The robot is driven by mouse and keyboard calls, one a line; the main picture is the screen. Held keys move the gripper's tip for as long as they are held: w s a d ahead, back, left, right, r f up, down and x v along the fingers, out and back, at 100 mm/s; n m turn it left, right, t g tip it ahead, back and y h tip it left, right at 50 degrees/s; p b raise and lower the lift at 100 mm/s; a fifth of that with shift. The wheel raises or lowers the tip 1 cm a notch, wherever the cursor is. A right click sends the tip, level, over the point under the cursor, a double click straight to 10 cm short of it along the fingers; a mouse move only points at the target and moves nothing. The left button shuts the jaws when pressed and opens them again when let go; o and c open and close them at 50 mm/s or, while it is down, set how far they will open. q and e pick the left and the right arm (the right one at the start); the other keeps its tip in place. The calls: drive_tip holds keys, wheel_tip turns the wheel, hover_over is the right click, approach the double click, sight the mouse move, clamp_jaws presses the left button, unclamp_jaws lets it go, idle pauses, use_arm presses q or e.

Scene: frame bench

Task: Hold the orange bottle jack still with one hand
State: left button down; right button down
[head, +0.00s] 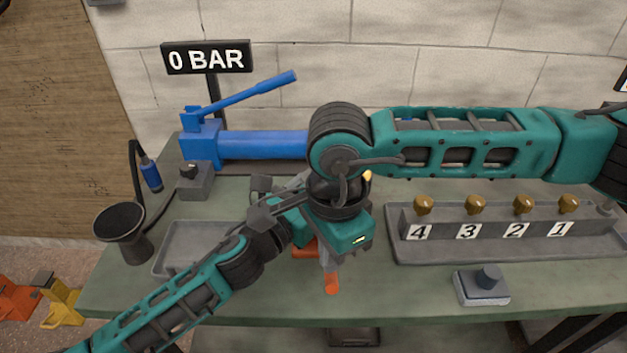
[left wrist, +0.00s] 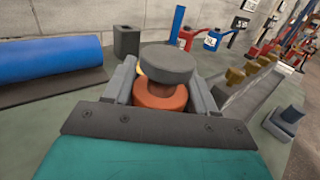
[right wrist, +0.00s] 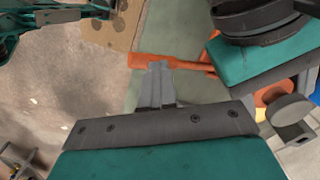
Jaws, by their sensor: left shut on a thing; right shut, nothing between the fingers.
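The orange bottle jack (left wrist: 160,97) has a round grey cap (left wrist: 167,64) on top in the left wrist view. My left gripper (left wrist: 163,82) is shut on it, one finger on each side. In the head view my right arm hides most of the jack; an orange part (head: 304,250) shows below. My right gripper (head: 328,262) points down there, shut and empty. In the right wrist view its closed fingertips (right wrist: 156,66) are at an orange lever (right wrist: 185,62). I cannot tell whether they touch it.
A grey tray (head: 180,250) and dark funnel cup (head: 122,232) are left. A numbered rack (head: 500,241) with brass knobs and a grey block (head: 481,287) are right.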

drive_tip(key=shift+s, duration=0.15)
wheel_tip(320, 180, down, 4)
drive_tip(key=shift+f, duration=0.15)
drive_tip(key=shift+r, duration=2.15)
drive_tip(key=shift+f, duration=0.1)
